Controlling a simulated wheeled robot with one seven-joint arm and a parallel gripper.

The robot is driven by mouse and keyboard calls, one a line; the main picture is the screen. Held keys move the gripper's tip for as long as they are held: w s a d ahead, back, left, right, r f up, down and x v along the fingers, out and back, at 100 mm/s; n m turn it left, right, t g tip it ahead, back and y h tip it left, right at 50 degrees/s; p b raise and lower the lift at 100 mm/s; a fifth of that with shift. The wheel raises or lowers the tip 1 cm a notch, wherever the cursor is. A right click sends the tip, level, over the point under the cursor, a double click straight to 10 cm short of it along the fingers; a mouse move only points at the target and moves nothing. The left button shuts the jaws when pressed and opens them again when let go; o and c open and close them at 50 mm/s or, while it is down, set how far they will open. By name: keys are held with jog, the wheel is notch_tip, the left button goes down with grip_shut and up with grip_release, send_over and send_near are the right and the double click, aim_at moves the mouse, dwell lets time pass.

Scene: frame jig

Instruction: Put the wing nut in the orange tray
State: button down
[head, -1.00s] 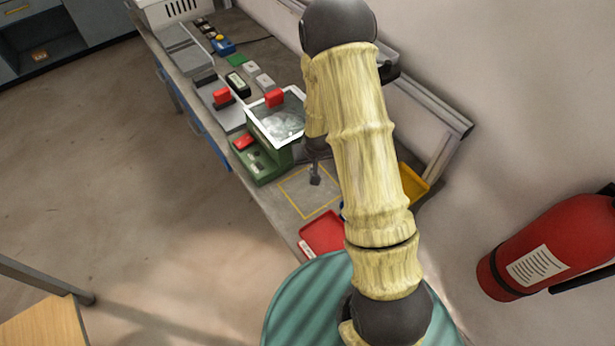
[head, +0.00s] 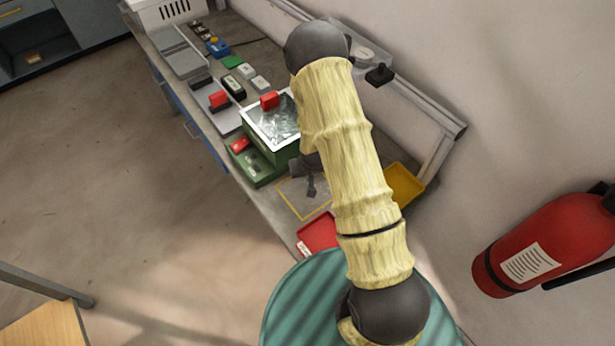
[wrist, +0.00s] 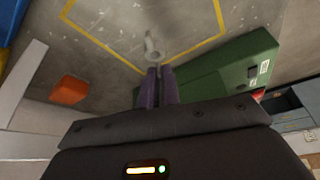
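My gripper (wrist: 160,70) points down over the yellow-outlined square on the bench. Its two dark fingers are almost together. In the head view my gripper (head: 311,190) is small and dark, and the nut cannot be made out. The orange tray (head: 405,184), yellow-orange in the picture, stands right of the square by the wall, partly hidden behind my arm.
A red tray (head: 318,232) lies at the near end of the bench. A green box fixture (head: 262,165) stands beyond the square and also shows in the wrist view (wrist: 225,68). An orange block (wrist: 70,90) lies left in the wrist view. A metal rail runs along the wall.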

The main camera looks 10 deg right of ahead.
aim_at(307, 178)
jog(key=shift+s, duration=0.1)
jog(key=shift+f, duration=0.1)
jog(key=shift+f+p, duration=0.65)
jog(key=shift+f, duration=1.35)
jog(key=shift+f, duration=0.15)
jog(key=c, duration=1.6)
grip_release()
